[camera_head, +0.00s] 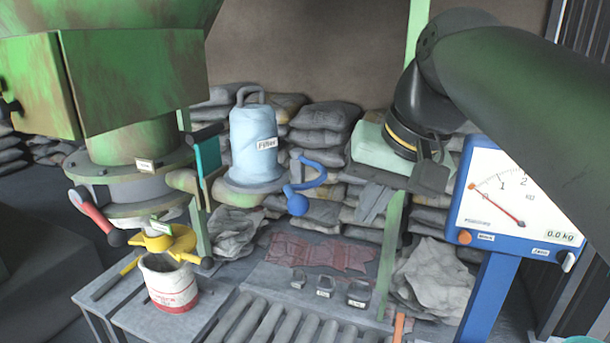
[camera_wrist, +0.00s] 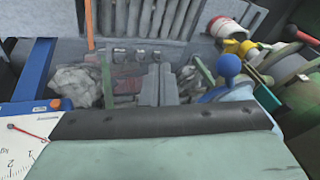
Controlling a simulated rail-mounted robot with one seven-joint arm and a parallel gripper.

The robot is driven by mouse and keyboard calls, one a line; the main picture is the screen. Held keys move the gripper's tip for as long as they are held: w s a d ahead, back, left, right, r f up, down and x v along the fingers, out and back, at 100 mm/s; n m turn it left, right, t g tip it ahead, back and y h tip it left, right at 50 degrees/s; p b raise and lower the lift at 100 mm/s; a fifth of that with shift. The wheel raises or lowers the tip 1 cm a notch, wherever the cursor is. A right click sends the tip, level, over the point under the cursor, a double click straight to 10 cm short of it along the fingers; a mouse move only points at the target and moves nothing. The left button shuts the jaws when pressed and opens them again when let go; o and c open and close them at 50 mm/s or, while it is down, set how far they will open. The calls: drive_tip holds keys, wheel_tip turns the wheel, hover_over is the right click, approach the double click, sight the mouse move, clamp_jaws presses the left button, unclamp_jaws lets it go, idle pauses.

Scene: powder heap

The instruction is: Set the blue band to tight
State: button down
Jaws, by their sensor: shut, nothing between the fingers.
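A blue curved band (camera_head: 320,175) with a round blue knob (camera_head: 298,204) sits at the right side of the flange below the pale blue filter housing (camera_head: 253,145), which is labelled "Filter". The blue knob also shows right of centre in the wrist view (camera_wrist: 229,66). I cannot tell from its shape how tight the band is. My gripper (camera_head: 370,212) is right of the band and apart from it, its grey fingers pointing down. In the wrist view my gripper (camera_wrist: 159,70) is shut and empty, left of the knob.
A green hopper with a red-handled lever (camera_head: 92,211) stands at left, above a yellow clamp (camera_head: 165,240) and a white bucket (camera_head: 168,284). A blue-framed scale (camera_head: 515,200) stands at right. Stacked sacks (camera_head: 325,125) fill the back; a roller bed (camera_head: 270,325) lies in front.

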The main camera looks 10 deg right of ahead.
drive_tip(key=s+r+t, duration=0.1)
drive_tip(key=s+r, duration=0.2)
drive_tip(key=r, duration=0.8)
drive_tip(key=shift+d+r+y+p, duration=0.2)
drive_tip(key=shift+r+y+p, duration=0.1)
drive_tip(key=shift+r+p, duration=0.1)
drive_tip(key=a+r+x, duration=0.1)
drive_tip(key=a+x, duration=0.2)
drive_tip(key=x, duration=0.9)
drive_tip(key=shift+w+f+p, duration=0.2)
drive_tip(key=shift+f+p, duration=0.1)
drive_tip(key=shift+f, duration=0.05)
drive_tip(key=shift+a, duration=0.1)
